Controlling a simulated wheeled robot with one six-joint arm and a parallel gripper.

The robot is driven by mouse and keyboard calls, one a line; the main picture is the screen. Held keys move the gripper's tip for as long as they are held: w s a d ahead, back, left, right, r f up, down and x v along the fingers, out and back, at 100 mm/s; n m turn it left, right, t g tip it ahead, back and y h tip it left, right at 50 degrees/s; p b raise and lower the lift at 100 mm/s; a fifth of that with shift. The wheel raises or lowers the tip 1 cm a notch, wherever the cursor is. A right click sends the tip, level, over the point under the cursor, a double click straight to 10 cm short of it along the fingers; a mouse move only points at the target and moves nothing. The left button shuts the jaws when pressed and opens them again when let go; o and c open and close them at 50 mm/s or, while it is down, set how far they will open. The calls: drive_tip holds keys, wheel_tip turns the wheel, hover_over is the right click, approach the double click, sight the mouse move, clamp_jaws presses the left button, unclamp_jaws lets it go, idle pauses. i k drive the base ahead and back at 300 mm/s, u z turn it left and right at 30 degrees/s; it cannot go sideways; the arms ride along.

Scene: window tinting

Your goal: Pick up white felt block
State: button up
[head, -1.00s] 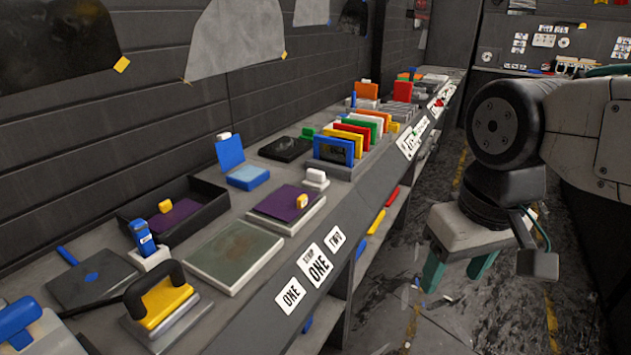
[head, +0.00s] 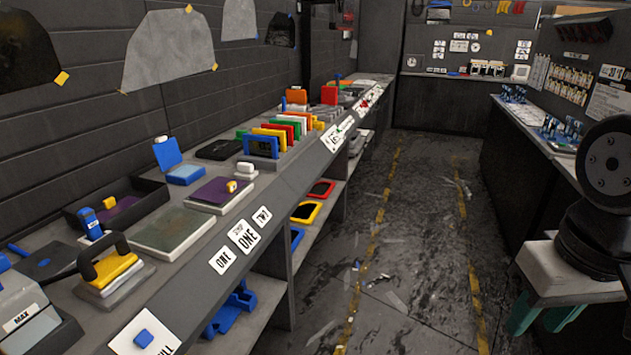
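A small white block (head: 245,170), which looks like the white felt block, sits on a small grey base on the left bench, beside the purple pad. It is too small here to make out its texture. My gripper (head: 536,328) hangs at the lower right, over the aisle floor, far from the block. Its two green fingers point down and stand apart, with nothing seen between them.
The left bench (head: 190,285) holds a purple pad (head: 208,191), a yellow block with a black handle (head: 112,270) and a rack of coloured cards (head: 262,147). The aisle floor (head: 400,235) is open, with scattered scraps. A second counter (head: 535,150) runs along the right.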

sight(246, 172)
drive_tip(key=z, duration=0.65)
drive_tip(key=i, duration=1.45)
drive_tip(key=u, duration=0.95)
drive_tip(key=i, duration=0.8)
drive_tip(key=u, duration=1.4)
drive_tip(key=i, duration=0.4)
drive_tip(key=u, duration=0.25)
